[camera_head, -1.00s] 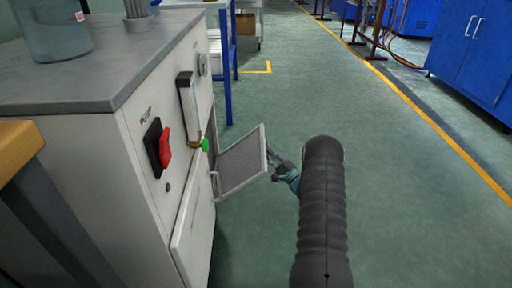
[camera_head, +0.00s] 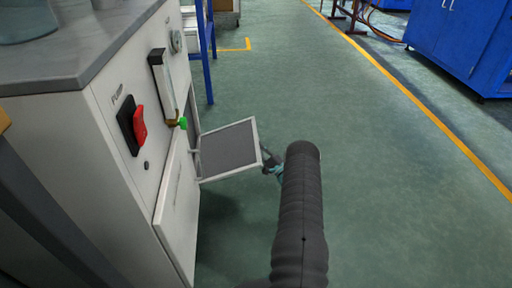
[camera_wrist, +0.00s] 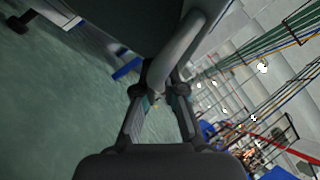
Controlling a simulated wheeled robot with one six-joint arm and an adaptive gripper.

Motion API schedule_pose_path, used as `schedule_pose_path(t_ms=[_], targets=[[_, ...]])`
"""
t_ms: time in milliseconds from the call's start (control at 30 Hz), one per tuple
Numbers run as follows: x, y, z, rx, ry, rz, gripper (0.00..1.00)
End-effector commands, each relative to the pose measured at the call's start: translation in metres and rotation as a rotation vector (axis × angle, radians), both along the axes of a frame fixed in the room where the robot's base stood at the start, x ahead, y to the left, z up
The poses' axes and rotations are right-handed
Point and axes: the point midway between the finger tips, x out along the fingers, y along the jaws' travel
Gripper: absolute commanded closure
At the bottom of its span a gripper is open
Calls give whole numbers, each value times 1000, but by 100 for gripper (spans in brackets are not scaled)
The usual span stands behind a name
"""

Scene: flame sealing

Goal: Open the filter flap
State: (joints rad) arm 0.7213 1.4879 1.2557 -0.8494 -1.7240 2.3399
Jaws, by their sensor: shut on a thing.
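The filter flap (camera_head: 228,148), a grey mesh panel in a white frame, stands swung out from the side of a white cabinet (camera_head: 130,175). The opening behind it shows only as a narrow dark strip. My gripper (camera_head: 267,160) is at the flap's outer edge, partly hidden behind my dark arm. In the wrist view my gripper (camera_wrist: 158,92) has its two fingers on either side of a curved light grey handle (camera_wrist: 186,50). The flap's dark face (camera_wrist: 140,22) fills the top of that view. The exact contact is hard to see.
The cabinet carries a red switch (camera_head: 139,124), a gauge tube and a green knob (camera_head: 182,123). A blue rack (camera_head: 207,60) stands beyond it. A blue cabinet (camera_head: 465,45) is at the far right. The green floor right of the flap is clear.

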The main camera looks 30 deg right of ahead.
Motion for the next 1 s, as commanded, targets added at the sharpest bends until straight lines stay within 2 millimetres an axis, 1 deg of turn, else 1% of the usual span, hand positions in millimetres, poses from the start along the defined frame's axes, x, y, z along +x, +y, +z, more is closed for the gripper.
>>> schedule_pose_path(t_ms=[33, 267, 300, 367, 400, 700, 1000], targets=[[-1, -6, 3, 0, -6, -12, 100], [-2, -7, 3, -1, -7, -14, 100], [-2, -7, 4, -1, -6, -15, 84], [-2, -7, 3, 0, -7, -14, 69], [-1, -6, 3, -1, -6, -13, 65], [3, 5, 1, 0, -2, 7, 65], [4, 10, -1, 0, 2, 14, 65]])
